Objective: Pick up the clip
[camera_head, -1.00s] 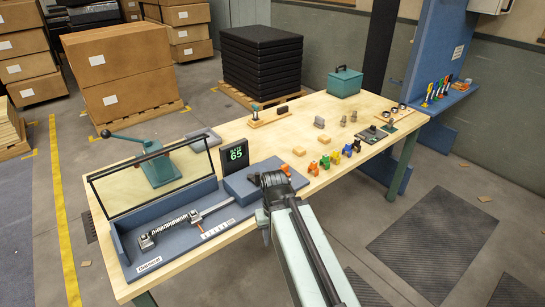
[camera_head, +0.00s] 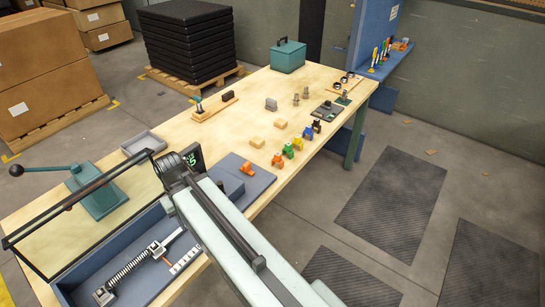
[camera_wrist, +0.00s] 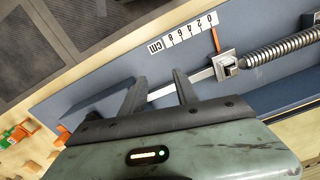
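Several small coloured clips stand in a row on the table: orange (camera_head: 277,160), green (camera_head: 288,151), yellow (camera_head: 297,143), blue (camera_head: 307,134) and black (camera_head: 317,126). Another orange clip (camera_head: 247,168) lies on the blue block of the spring tester (camera_head: 120,272). In the wrist view, an orange piece (camera_wrist: 63,134) shows at the tester's edge, partly hidden by my gripper. My gripper (camera_wrist: 156,85) is open and empty above the tester, with the metal rod visible between its fingers. My arm hides the gripper in the head view. I cannot tell which clip is meant.
The clear guard frame (camera_head: 85,205) stands raised on the tester. A green lever press (camera_head: 98,190) and grey tray (camera_head: 143,143) are beside it. Tan blocks (camera_head: 257,142), a wooden stand (camera_head: 215,106) and a teal toolbox (camera_head: 288,56) occupy the table. Bare wood lies between them.

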